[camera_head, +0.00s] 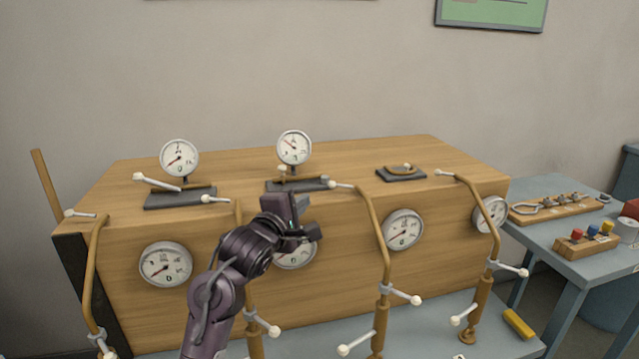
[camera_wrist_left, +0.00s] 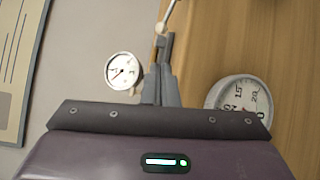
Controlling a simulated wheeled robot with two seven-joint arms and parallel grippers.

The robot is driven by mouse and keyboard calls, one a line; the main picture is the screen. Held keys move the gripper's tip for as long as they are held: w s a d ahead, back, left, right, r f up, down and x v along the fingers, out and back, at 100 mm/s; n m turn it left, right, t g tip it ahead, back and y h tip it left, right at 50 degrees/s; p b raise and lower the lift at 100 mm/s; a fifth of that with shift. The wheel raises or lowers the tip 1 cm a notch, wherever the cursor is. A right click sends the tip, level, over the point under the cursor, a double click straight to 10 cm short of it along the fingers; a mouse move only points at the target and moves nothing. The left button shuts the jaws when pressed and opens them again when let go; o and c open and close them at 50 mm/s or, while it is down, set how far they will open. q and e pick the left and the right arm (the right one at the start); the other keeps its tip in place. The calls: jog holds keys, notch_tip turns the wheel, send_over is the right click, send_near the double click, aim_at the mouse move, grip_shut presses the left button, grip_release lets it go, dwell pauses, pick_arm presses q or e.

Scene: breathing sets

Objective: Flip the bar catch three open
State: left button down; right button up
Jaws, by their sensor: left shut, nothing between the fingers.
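Three bar catches sit on dark plates on top of a wooden cabinet (camera_head: 350,270). The left catch (camera_head: 180,196) has a pale bar with a white knob, slanting up to the left. The middle catch (camera_head: 312,184) is partly hidden by a gauge stem and my left gripper. The right catch (camera_head: 402,173) has a low brass piece and a pale knob. No numbers are legible, so I cannot tell which is three. My left gripper (camera_head: 293,199) is shut and empty at the cabinet's front edge, below the middle catch. Its closed fingers show in the left wrist view (camera_wrist_left: 161,80).
Two gauges (camera_head: 179,159) (camera_head: 294,147) stand upright on the cabinet top. Several brass pipes with white-knobbed levers, such as this pipe (camera_head: 374,230), rise before the front gauges, close to my left arm. A blue side table (camera_head: 565,250) stands at the right. Space above the cabinet is free.

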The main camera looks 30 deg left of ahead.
aim_at(332, 185)
pick_arm(q)
jog(key=w, duration=0.5)
jog(key=w+a, duration=0.1)
jog(key=w, duration=0.2)
jog(key=shift+w+f, duration=0.3)
jog(key=shift+w, duration=0.05)
jog(key=shift+w+a, duration=0.1)
jog(key=shift+w, duration=0.35)
pick_arm(e)
jog(key=shift+g, duration=0.3)
jog(key=s, duration=0.1)
jog(key=s+d, duration=0.1)
jog(key=s, duration=0.2)
jog(key=shift+s+d+f, duration=0.15)
jog(key=shift+d+f, duration=0.05)
jog(key=shift+d, duration=0.05)
jog(key=shift+d, duration=0.1)
pick_arm(q)
jog(key=shift+p, duration=0.3)
pick_arm(e)
jog(key=shift+r, duration=0.1)
